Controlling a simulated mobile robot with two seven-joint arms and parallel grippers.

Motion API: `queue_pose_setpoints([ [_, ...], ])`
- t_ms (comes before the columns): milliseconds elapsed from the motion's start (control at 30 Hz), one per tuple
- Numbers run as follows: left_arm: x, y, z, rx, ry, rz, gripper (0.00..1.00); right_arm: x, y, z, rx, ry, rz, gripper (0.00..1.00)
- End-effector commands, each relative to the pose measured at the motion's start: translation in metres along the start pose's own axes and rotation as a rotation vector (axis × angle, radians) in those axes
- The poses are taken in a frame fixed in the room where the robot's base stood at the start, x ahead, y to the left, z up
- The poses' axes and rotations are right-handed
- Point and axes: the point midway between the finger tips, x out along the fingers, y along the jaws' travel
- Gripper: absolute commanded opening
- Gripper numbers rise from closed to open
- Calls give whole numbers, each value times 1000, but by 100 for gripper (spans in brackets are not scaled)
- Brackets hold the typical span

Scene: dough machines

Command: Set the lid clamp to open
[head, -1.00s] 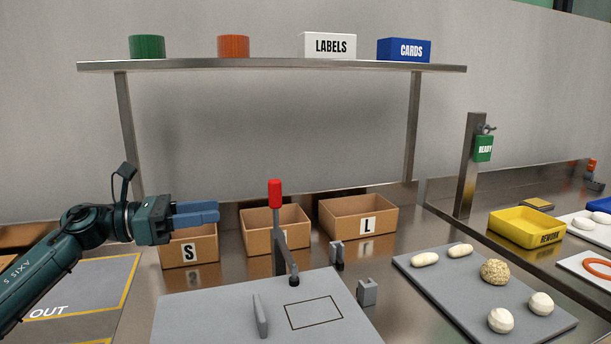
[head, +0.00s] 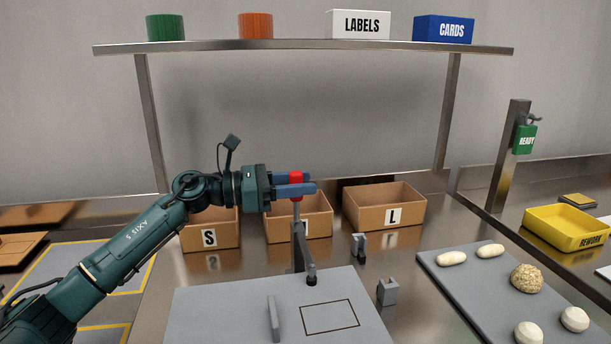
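The lid clamp has a red handle (head: 296,180) on top of an upright grey lever (head: 299,246). Its foot is at the back edge of a grey plate (head: 235,312). My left gripper (head: 300,184) reaches in from the left at the height of the red handle. The handle stands between its two blue fingers, one behind it and one in front. The fingers look apart, and I see no clear contact. My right gripper is not in view.
Cardboard boxes marked S (head: 212,230) and L (head: 395,205) stand behind the clamp, with another box between them. A grey catch (head: 359,246) and a small grey block (head: 388,291) are right of the lever. A dough tray (head: 475,291) lies further right.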

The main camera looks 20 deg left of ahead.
Motion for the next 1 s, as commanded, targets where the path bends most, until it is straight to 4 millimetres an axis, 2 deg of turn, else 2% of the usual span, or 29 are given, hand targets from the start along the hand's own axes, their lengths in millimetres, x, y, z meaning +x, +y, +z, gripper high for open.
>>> queue_pose_setpoints([
  [133,13,0,1,0,-1,0,40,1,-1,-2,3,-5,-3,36],
  [467,15,0,0,0,1,1,40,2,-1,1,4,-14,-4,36],
  [900,15,0,0,0,1,1,4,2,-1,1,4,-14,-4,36],
  [1000,15,0,0,0,1,0,0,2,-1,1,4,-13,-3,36],
])
